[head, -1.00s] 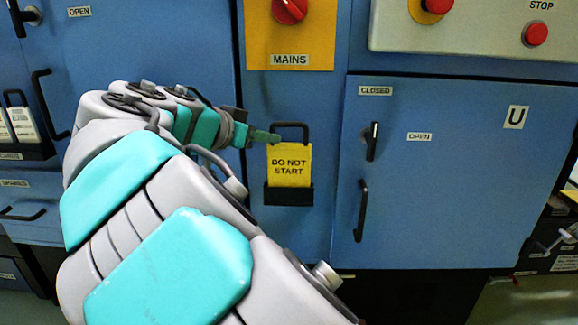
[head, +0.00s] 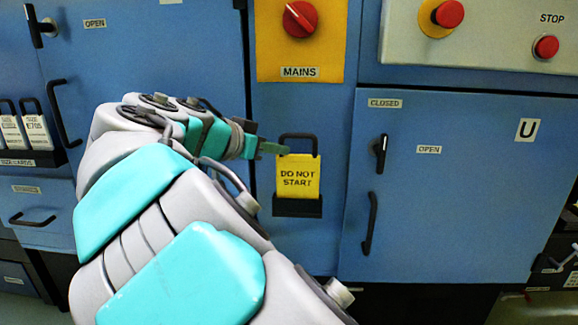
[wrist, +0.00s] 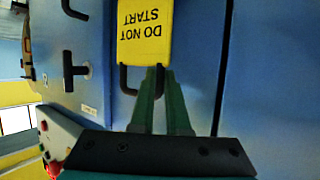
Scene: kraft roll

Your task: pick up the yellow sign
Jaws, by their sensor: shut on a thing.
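The yellow sign (head: 298,178) reads "DO NOT START" and has a black loop handle on top. It stands upright with its lower edge in a black holder (head: 297,208) on the blue cabinet front. My gripper (head: 284,149) reaches in from the left and is shut on the sign's handle. In the wrist view the sign (wrist: 146,32) appears upside down, and my gripper (wrist: 160,72) has its green fingertips closed together at the handle (wrist: 124,80). The holder is out of the wrist view.
A red MAINS switch (head: 300,19) on a yellow plate is above the sign. A blue door (head: 455,210) with black handles is to the right. White cards (head: 36,130) stand in a rack at the far left. Red buttons (head: 546,47) are on a panel at the upper right.

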